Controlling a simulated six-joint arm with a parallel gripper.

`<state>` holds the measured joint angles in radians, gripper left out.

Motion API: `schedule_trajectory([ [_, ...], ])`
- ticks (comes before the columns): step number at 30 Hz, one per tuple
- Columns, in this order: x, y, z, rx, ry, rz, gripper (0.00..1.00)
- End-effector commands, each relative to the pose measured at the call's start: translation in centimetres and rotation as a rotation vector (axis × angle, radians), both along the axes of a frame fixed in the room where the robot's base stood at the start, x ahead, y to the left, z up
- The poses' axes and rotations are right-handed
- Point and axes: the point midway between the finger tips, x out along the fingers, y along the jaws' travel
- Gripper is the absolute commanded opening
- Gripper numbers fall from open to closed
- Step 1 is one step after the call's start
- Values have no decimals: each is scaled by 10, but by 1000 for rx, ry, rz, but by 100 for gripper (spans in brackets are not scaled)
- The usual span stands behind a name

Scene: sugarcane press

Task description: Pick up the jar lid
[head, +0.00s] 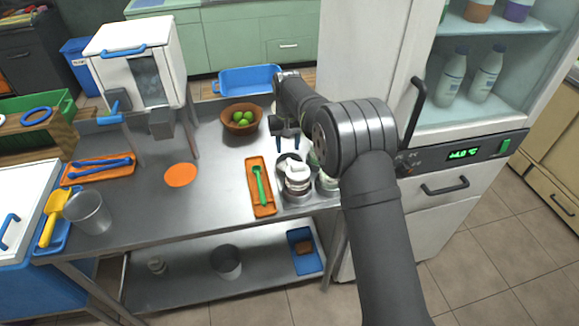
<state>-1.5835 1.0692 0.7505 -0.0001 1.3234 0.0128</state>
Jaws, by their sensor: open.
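Several jars stand clustered at the right end of the steel table, just left of my arm. The front jar (297,186) has a pale lid (297,168) on top. A second jar (327,184) to its right is partly hidden by my arm. My gripper (287,147) points down just behind the front jar in the picture, with its fingers apart and nothing visible between them. I cannot tell its exact height above the jars or whether it touches anything.
An orange tray (264,207) with a green scoop (260,185) lies left of the jars. A bowl of limes (230,127) and a blue tray (249,79) are behind. The white press (135,60) stands at left. A fridge (470,180) closes off the right.

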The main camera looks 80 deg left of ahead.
Motion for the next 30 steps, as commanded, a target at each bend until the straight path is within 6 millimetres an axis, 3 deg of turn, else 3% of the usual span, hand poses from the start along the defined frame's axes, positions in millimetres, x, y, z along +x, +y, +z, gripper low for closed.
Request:
schedule_trajectory([
  [8, 1, -1, -16, 0, 0, 0, 42],
  [18, 5, -4, -61, 1, -1, -1, 42],
  [24, 5, -4, -62, 3, -1, -1, 42],
  [25, 5, -4, -62, 3, -1, -1, 40],
  [30, 5, -4, -62, 3, -1, -1, 6],
])
